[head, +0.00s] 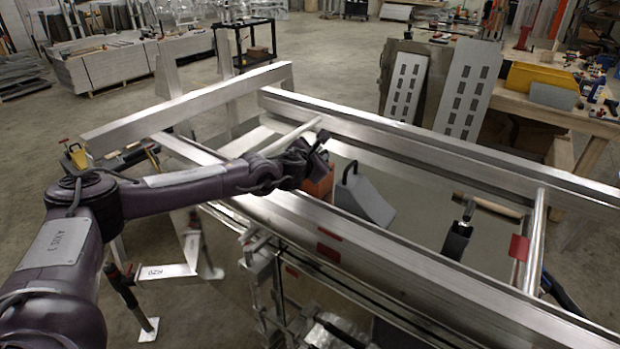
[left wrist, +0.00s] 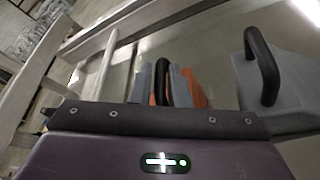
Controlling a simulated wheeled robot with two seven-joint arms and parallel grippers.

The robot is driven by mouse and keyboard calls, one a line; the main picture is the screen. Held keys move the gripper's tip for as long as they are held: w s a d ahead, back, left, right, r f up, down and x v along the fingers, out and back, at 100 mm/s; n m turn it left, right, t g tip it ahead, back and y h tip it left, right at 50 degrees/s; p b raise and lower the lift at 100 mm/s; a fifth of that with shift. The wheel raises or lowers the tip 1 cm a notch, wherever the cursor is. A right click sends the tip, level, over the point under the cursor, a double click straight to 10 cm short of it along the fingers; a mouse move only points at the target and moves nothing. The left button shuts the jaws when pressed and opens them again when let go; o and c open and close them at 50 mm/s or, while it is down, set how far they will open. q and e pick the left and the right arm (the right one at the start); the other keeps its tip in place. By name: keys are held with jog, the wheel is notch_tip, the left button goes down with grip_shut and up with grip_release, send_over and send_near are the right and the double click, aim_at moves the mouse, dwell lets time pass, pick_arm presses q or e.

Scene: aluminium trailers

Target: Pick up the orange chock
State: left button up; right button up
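The orange chock (head: 319,184) stands inside the aluminium trailer frame, partly hidden behind my left gripper in the head view. In the left wrist view its orange body (left wrist: 199,92) shows behind the fingers, and its black handle (left wrist: 162,82) rises between them. My left gripper (head: 318,142) is at the top of this chock. Its two grey fingers (left wrist: 162,90) stand on either side of the handle, close to it; whether they press on it I cannot tell. My right gripper is not in view.
A grey chock (head: 363,197) with a black handle stands just right of the orange one; it also shows in the left wrist view (left wrist: 285,85). Trailer rails (head: 400,150) run around both. A tool with a wooden handle (head: 488,206) lies further right. A workbench (head: 555,112) stands behind.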

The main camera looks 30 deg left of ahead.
pick_arm(q)
grip_shut()
dwell(1.0)
jog(key=shift+w+r, duration=0.15)
